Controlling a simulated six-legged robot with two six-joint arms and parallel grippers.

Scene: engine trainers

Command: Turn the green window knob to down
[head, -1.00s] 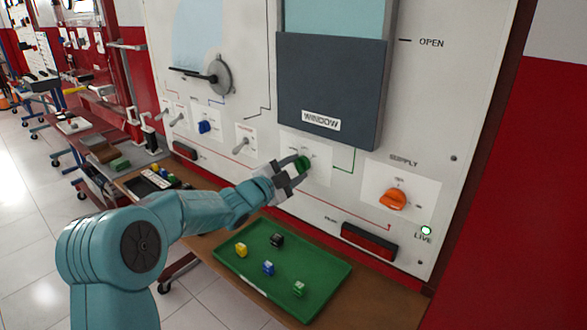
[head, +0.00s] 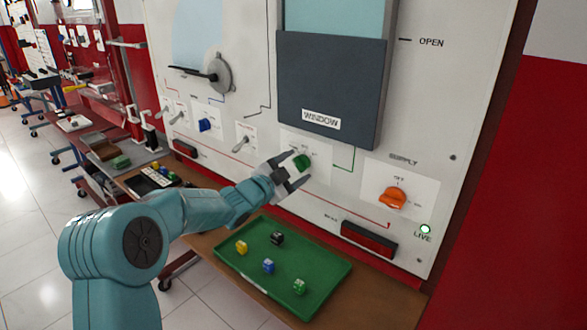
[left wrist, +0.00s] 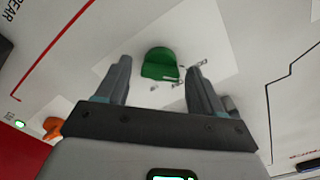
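The green window knob (head: 302,162) sits on a white label plate on the upright panel, below the dark window panel marked WINDOW (head: 330,95). My left gripper (head: 293,171) is open in front of the knob, its two fingers spread apart. In the left wrist view the knob (left wrist: 160,64) lies beyond and between the open fingertips (left wrist: 160,75), with nothing held. The small lettering around the knob is too small to read. My right gripper is not in view.
An orange supply knob (head: 393,198) is to the right, near a lit LIVE lamp (head: 426,229). A green tray (head: 325,288) with several small coloured blocks lies on the shelf below. A blue knob (head: 206,125) and levers are to the left.

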